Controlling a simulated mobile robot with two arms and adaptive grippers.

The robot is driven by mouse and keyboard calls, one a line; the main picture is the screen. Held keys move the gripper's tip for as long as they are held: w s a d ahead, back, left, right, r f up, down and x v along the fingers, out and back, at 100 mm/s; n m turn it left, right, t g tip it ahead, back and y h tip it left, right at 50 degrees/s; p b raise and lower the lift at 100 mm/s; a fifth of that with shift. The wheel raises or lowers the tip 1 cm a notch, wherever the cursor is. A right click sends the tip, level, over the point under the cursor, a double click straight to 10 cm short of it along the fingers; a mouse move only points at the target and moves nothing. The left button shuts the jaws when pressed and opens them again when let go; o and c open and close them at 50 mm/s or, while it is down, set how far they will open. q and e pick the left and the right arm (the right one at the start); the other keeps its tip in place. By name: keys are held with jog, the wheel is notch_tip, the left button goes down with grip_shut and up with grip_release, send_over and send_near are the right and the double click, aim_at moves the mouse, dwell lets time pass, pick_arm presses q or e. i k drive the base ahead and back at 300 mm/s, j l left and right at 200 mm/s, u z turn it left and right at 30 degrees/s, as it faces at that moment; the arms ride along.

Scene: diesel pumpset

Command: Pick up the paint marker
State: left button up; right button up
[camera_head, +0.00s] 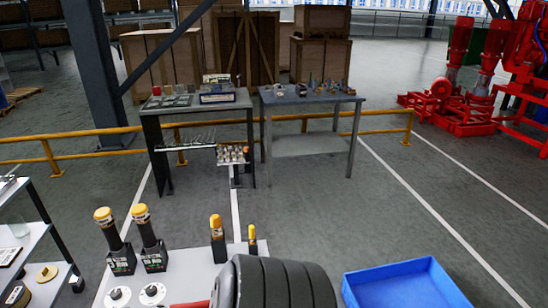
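I cannot single out a paint marker with certainty. On the near white table (205,262) stand two tall black cylinders with yellow tops, a left one (113,240) and a right one (148,238), each in a labelled black base. Further right are two slimmer upright pieces with yellow-orange tops, a larger one (217,238) and a smaller one (252,240); their exact kind is unclear. Neither gripper shows in this view.
A big black ribbed object (275,285) covers the table's front right. A blue bin (405,285) lies to its right. A shelf unit (35,245) is at left. Two workbenches (200,104) (310,98) stand beyond, near a yellow rail (385,112). Red pumps (470,100) stand far right.

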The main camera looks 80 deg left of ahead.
aim_at(251, 228)
jog(key=u, duration=2.85)
